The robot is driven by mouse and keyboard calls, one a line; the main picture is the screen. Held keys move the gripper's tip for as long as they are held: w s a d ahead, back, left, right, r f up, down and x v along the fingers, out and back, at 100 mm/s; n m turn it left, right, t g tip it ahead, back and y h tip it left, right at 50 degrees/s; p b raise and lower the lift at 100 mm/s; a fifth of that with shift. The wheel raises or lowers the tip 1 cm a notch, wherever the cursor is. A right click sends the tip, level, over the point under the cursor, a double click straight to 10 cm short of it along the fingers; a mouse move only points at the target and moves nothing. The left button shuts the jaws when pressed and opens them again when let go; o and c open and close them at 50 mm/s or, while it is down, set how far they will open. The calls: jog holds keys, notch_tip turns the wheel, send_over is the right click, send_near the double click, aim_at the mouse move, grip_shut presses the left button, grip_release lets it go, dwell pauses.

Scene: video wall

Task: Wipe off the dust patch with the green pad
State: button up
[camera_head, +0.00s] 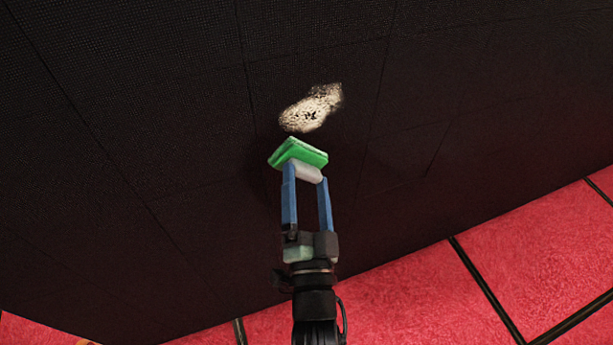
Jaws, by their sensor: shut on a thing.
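The dust patch (311,109) is a pale, speckled, uneven smear on the dark video wall (180,110), a little above the middle of the picture. The green pad (300,151) has a light grey grip (307,171) on its near side. My gripper (307,180) is shut on this grip with its two blue fingers. The pad is tilted and sits just below the lower edge of the dust patch in the picture. I cannot tell whether the pad touches the wall.
The wall is made of black panels with thin seams and is bare around the patch. Red tiles (540,265) with dark joints run along the bottom and lower right. A small orange thing at the lower left edge is mostly cut off.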

aim_at(294, 156)
jog(key=shift+w+a+r, duration=0.1)
jog(key=shift+r, duration=0.55)
jog(key=shift+w+a+b, duration=0.3)
jog(key=shift+w+b, duration=0.05)
jog(key=shift+w, duration=0.55)
jog(key=shift+w+a+b, duration=0.25)
jog(key=shift+w+b, duration=0.1)
jog(key=shift+w, duration=0.55)
jog(key=shift+w+a+b, duration=0.3)
jog(key=shift+w+b, duration=0.05)
jog(key=shift+w, duration=0.55)
jog(key=shift+w+a, duration=0.3)
jog(key=shift+w, duration=0.6)
